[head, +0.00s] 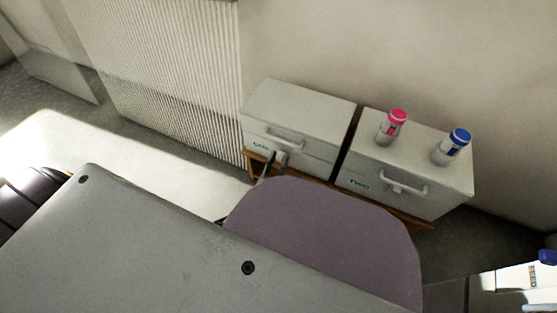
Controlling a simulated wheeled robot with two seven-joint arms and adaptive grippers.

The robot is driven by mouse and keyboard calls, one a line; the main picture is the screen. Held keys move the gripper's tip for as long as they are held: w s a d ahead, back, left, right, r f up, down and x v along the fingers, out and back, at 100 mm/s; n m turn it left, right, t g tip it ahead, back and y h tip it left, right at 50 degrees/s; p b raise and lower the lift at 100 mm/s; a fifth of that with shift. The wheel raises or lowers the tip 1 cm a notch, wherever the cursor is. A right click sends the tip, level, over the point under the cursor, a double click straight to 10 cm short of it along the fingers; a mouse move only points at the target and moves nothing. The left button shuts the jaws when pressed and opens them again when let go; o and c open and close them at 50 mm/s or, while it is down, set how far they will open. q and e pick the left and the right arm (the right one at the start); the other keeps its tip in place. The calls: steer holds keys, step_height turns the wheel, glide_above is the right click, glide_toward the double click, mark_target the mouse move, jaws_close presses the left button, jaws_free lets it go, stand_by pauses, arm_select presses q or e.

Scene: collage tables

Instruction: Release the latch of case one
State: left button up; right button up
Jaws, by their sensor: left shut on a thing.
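Case one (300,112) is a pale grey box with a green label and a handle on its front. It stands at the left on a low wooden table (411,217). My left gripper (275,160) is at the lower front of case one, below the handle. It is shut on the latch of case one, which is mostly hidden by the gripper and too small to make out. The case's lid looks closed. Much of the left arm is hidden behind large grey parts in the foreground. My right gripper is not in view.
Case two (440,147) stands to the right of case one, with a narrow gap between. A red-capped bottle (391,128) and a blue-capped bottle (450,148) stand on it. A ribbed radiator-like panel (170,70) is on the wall at left.

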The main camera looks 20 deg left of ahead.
arm_select(q)
steer(key=o, duration=0.9)
steer(key=shift+c, duration=0.2)
steer(key=shift+r+g, duration=0.2)
steer(key=shift+g, duration=0.1)
